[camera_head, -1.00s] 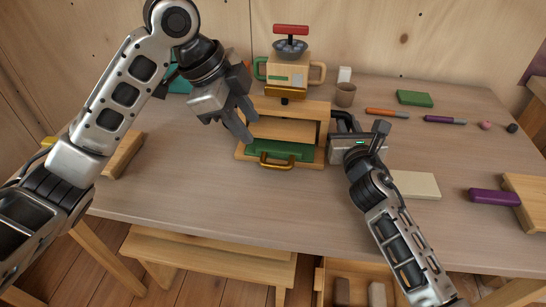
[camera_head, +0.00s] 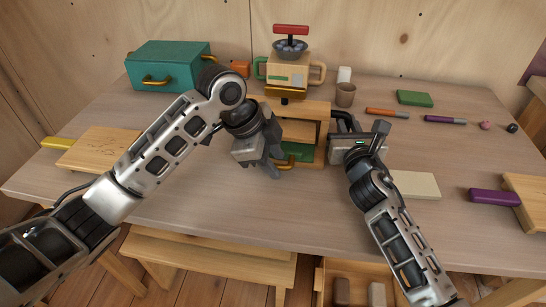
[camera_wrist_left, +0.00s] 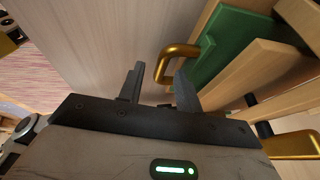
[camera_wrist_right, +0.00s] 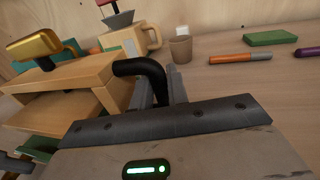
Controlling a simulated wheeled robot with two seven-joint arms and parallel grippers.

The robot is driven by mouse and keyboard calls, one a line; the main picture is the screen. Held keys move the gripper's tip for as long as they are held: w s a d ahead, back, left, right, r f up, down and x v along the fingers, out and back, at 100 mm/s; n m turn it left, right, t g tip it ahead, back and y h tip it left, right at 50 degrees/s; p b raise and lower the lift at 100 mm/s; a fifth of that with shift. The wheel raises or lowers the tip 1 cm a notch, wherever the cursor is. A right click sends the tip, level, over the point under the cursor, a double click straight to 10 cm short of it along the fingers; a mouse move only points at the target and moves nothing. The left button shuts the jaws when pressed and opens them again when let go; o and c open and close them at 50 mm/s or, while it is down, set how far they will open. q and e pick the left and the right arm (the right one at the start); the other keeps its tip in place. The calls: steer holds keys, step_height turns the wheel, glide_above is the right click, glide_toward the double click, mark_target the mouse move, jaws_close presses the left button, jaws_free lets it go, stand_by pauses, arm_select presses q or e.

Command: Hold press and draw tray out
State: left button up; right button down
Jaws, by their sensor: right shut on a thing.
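The wooden press (camera_head: 312,108) stands at the middle of the table, with a brass bar on a black stem above its top. Its green tray (camera_head: 301,151) sits low in the frame, partly hidden behind my left gripper in the head view. The tray's brass handle (camera_wrist_left: 178,52) shows in the left wrist view. My left gripper (camera_head: 277,168) is open and empty in front of the tray, its fingers (camera_wrist_left: 160,85) just short of the handle. My right gripper (camera_head: 345,130) is shut on the black side handle (camera_wrist_right: 146,72) at the press's right.
A cream machine (camera_head: 288,72) with a red-handled top stands behind the press, a brown cup (camera_head: 345,95) to its right. A teal box (camera_head: 168,62) is at back left, a wooden board (camera_head: 98,148) at left. A cream slab (camera_head: 415,185) lies at right. The front table is clear.

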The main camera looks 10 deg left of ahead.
arm_select(q)
jaws_close()
steer(key=s, duration=1.2)
steer(key=shift+s, duration=0.15)
jaws_free()
steer(key=v, duration=1.2)
